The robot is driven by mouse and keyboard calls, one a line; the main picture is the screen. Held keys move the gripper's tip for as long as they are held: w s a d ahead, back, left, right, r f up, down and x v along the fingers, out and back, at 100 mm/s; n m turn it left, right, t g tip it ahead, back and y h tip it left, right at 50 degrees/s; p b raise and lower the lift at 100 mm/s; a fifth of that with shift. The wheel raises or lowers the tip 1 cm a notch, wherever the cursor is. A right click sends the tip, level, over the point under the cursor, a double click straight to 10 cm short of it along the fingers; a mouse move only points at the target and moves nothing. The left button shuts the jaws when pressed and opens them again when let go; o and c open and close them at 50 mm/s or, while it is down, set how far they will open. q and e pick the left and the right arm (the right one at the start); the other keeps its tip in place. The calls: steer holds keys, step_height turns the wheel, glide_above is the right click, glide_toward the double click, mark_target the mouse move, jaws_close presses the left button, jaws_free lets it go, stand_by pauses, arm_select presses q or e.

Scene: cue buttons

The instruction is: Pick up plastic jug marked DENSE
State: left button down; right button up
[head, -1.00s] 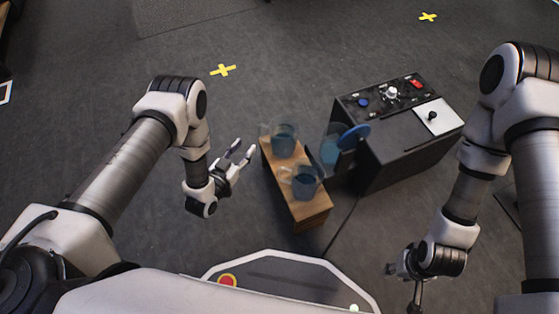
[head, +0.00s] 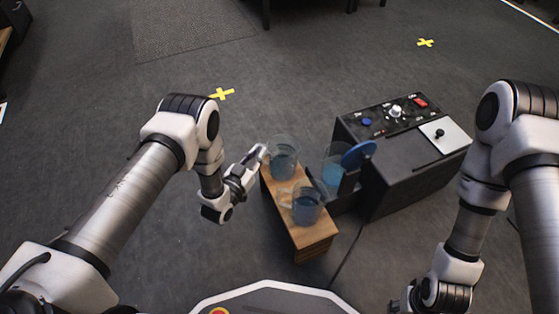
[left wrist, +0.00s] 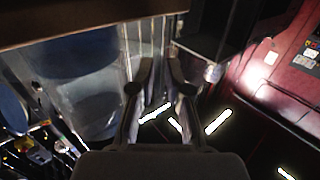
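Three clear plastic jugs with blue liquid are in the head view. The far jug (head: 283,162) and the near jug (head: 306,207) stand upright on a wooden stand (head: 318,236). A third jug (head: 332,170) stands by the dark console. No DENSE marking is readable. My left gripper (head: 260,156) is at the left side of the far jug, where its handle is. Its fingers (left wrist: 160,72) look closed on the handle in the left wrist view, with the clear jug wall (left wrist: 88,95) beside them. My right gripper (head: 398,306) is low, mostly hidden by its wrist.
The dark console (head: 415,165) with knobs, a red switch and a white plate stands to the right of the jugs. A blue disc (head: 358,155) is at its left side. Yellow crosses (head: 221,94) mark the open grey floor.

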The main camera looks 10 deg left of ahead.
mark_target(256, 146)
arm_select(q)
steer(key=shift+r, duration=0.1)
stand_by(0.4)
step_height(256, 146, up, 4)
steer(key=p, duration=0.3)
steer(key=a+p+v, duration=0.1)
steer(key=p+v, duration=1.2)
steer(key=v, duration=0.3)
steer(key=shift+w+r+p, duration=0.2)
steer(key=shift+r+p, duration=0.15)
steer(key=shift+r, duration=0.1)
